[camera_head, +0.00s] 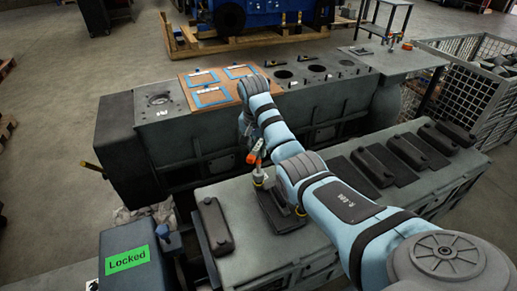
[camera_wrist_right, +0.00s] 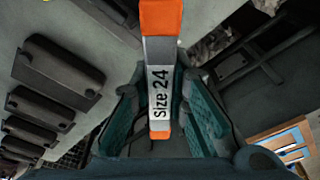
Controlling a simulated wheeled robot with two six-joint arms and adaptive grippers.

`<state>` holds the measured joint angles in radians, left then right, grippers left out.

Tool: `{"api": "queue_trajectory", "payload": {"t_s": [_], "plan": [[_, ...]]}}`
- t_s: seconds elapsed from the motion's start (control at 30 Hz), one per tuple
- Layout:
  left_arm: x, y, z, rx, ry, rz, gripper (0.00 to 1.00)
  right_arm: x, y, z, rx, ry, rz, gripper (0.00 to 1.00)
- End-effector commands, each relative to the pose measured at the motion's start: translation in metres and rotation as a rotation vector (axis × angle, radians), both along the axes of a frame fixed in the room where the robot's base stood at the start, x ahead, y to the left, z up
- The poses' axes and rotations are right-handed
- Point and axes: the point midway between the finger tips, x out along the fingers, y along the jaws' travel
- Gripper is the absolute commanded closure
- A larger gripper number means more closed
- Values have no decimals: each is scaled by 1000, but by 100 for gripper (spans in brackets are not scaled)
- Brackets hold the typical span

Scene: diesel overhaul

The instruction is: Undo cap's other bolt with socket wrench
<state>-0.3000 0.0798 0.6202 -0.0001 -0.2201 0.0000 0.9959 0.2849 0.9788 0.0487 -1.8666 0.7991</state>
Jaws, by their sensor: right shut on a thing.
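My right gripper (camera_head: 252,142) hangs above the near engine block and is partly hidden by my own arm. In the right wrist view, its teal-padded fingers (camera_wrist_right: 162,112) are closed around a socket wrench (camera_wrist_right: 159,85). The wrench is grey with orange ends and is marked "Size 24". In the head view, the wrench's orange part (camera_head: 254,152) stands above a dark cap (camera_head: 280,217) on the near block. Whether the socket sits on a bolt is unclear. My left gripper is not in view.
Another dark cover (camera_head: 214,222) lies left of the cap, and several more (camera_head: 411,150) lie to the right. A blue box (camera_head: 140,240) with a green "Locked" sign stands at the front left. Behind is a long engine block with a wooden board (camera_head: 222,82). A wire crate (camera_head: 478,95) stands right.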

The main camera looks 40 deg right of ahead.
Motion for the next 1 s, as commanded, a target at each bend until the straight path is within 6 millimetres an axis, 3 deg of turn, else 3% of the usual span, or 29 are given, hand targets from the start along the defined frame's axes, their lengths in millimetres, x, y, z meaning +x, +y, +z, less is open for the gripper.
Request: {"api": "queue_trajectory", "payload": {"t_s": [0.43, 0.8, 0.87, 1.0], "plan": [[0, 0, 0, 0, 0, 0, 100, 1, -2, 0, 0, -2, 3, 100], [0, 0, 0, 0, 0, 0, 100, 2, -2, -15, 0, -2, 14, 100], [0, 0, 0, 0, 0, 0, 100, 1, -2, -15, -1, -2, 80, 100], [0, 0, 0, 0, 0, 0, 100, 1, -3, -14, -4, -2, 487, 100]]}}
